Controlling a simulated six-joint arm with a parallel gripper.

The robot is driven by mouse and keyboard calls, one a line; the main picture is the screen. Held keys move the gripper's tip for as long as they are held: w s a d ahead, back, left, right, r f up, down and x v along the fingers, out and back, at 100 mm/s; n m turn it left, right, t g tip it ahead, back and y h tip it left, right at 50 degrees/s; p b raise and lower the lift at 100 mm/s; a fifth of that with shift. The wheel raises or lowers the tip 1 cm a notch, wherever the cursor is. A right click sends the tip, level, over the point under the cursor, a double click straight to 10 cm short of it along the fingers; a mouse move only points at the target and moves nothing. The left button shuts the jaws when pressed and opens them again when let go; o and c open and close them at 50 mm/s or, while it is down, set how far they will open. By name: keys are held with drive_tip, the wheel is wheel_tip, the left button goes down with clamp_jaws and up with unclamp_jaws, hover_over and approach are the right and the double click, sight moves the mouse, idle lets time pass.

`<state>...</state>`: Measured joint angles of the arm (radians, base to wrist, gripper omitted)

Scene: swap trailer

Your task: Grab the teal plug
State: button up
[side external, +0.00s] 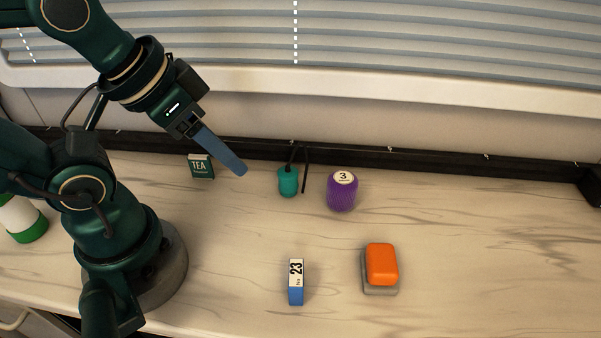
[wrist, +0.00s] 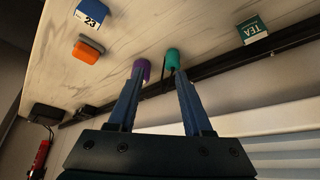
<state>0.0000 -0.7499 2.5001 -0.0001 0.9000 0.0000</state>
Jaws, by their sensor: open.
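The teal plug (side external: 288,183) stands on the worktop near the back rail, with a dark cable at its top. It also shows in the wrist view (wrist: 173,58), beyond the tip of the right-hand finger. My gripper (side external: 240,170) is above the worktop to the left of the plug, apart from it. In the wrist view my gripper (wrist: 157,92) shows two blue fingers spread apart with nothing between them touching either one. The lower end of the plug's cable is partly hidden by the finger in the wrist view.
A purple ribbed container (side external: 341,192) marked 3 stands close to the right of the plug. A TEA box (side external: 201,167) stands left. A blue 23 block (side external: 296,282) and an orange-and-grey sponge (side external: 381,266) lie nearer the front. A black rail (side external: 400,157) runs behind; the right worktop is clear.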

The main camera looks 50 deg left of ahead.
drive_tip(key=o, duration=0.5)
